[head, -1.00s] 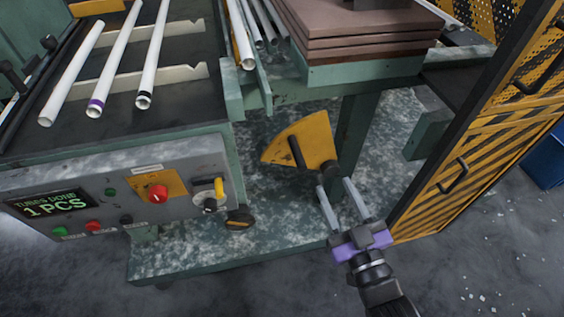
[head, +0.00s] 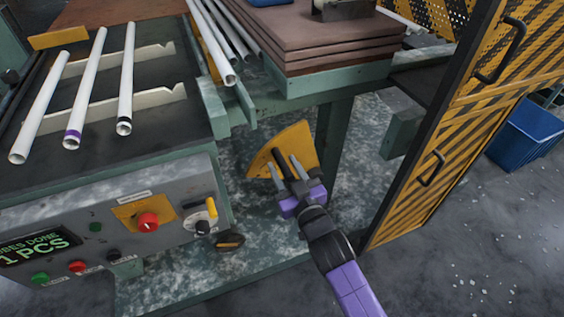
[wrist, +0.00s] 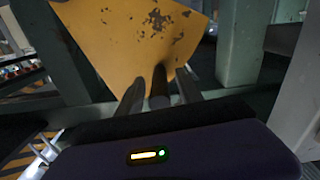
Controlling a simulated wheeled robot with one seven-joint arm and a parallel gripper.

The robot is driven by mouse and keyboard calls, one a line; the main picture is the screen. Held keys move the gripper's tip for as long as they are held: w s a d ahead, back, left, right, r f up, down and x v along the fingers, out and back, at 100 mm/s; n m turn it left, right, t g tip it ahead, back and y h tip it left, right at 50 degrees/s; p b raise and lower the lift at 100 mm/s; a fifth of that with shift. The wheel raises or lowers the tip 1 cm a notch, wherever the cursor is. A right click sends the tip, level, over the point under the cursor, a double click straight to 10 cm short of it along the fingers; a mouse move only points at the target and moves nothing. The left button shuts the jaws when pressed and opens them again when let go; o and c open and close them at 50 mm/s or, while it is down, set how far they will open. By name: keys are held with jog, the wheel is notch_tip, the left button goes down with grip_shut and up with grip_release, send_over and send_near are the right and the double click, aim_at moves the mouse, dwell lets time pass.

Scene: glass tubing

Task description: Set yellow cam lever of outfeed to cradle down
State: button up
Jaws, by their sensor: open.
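The yellow cam lever (head: 296,144) is a worn yellow sector plate with a dark handle bar (head: 279,160), below the bench beside a green leg. My gripper (head: 286,168) is open at the plate, with its two fingers on either side of the dark handle. In the wrist view the yellow plate (wrist: 130,40) fills the upper middle, and the handle (wrist: 160,88) stands between the fingers of my gripper (wrist: 160,92). I cannot tell whether either finger touches it. The cradle is not clearly identifiable.
A control panel (head: 118,226) with knobs and a display is at left. White tubes (head: 88,90) lie on notched rails above it. A yellow-black striped guard door (head: 440,150) stands close on the right. A blue bin (head: 525,133) is beyond it.

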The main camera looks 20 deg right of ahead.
jog(key=shift+w, duration=0.65)
grip_shut()
dwell(1.0)
